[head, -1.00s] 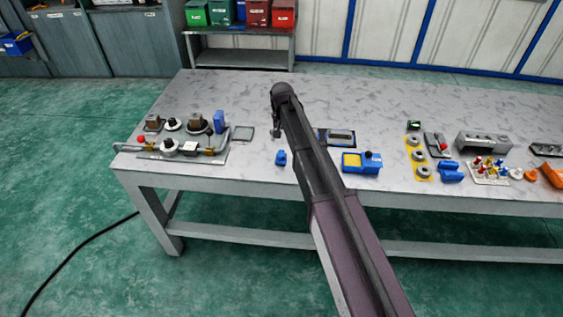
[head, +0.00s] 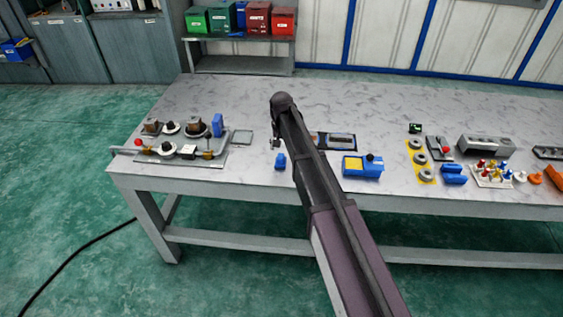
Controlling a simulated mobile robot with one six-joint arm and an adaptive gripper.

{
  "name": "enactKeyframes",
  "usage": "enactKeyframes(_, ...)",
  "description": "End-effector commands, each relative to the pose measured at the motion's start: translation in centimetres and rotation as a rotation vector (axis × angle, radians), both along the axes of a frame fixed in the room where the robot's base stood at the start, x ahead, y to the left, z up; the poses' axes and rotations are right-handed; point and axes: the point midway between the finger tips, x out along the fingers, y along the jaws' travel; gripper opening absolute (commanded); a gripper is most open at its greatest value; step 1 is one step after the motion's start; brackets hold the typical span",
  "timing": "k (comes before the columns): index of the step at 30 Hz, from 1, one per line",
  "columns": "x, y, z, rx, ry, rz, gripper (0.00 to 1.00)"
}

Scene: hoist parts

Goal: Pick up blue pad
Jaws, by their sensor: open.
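A small blue pad (head: 280,161) lies on the grey table near its front edge, left of my arm. My gripper (head: 275,144) hangs from the end of my arm just above and behind the pad in the picture. It is open, small and dark here, and nothing shows between its fingers. It looks apart from the pad, but the exact height gap cannot be told. More blue pieces (head: 453,174) lie to the right on the table, and an upright blue piece (head: 217,125) stands on the fixture at left.
A fixture plate (head: 215,160) with knobs and a red-ended lever is at left. A flat grey square (head: 242,137) lies beside it. A blue and yellow box (head: 362,166) is right of my arm. The table (head: 230,95) is clear behind.

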Motion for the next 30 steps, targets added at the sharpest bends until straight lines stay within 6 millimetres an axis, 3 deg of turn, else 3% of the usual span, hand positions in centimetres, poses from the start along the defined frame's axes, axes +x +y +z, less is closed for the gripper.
enactKeyframes(18,0.0,0.3,-4.5,0.000,0.000,0.000,0.77)
enactKeyframes(30,0.0,0.3,-5.0,0.000,0.000,0.001,0.77)
